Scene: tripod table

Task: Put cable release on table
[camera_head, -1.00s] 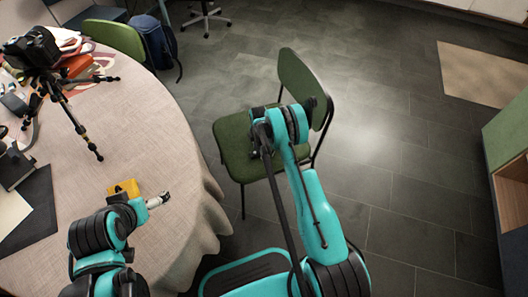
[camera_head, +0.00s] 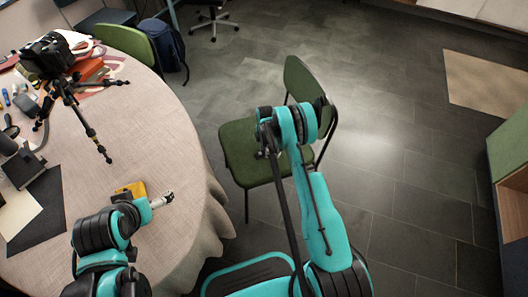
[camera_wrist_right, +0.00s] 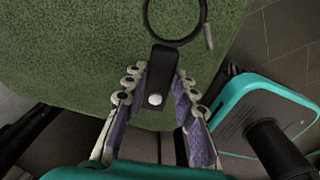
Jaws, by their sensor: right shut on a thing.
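The cable release (camera_wrist_right: 162,72) is a black piece with a silver button and a thin black cable loop, seen in the right wrist view. My right gripper (camera_wrist_right: 158,92) is shut on it, with its fingers on either side. The green chair seat (camera_wrist_right: 80,60) is below; whether the loop touches it I cannot tell. In the head view my right gripper (camera_head: 266,145) is mostly hidden by its own wrist, in front of the chair. The round table (camera_head: 150,120) with a beige cloth is at left. My left gripper (camera_head: 162,199) is over its near edge, its fingers too small to read.
A camera on a tripod (camera_head: 82,125) stands on the table. A yellow object (camera_head: 130,189), a black sheet (camera_head: 40,215) and small items lie there too. The green chair (camera_head: 246,150) stands right of the table. The table's right part is clear.

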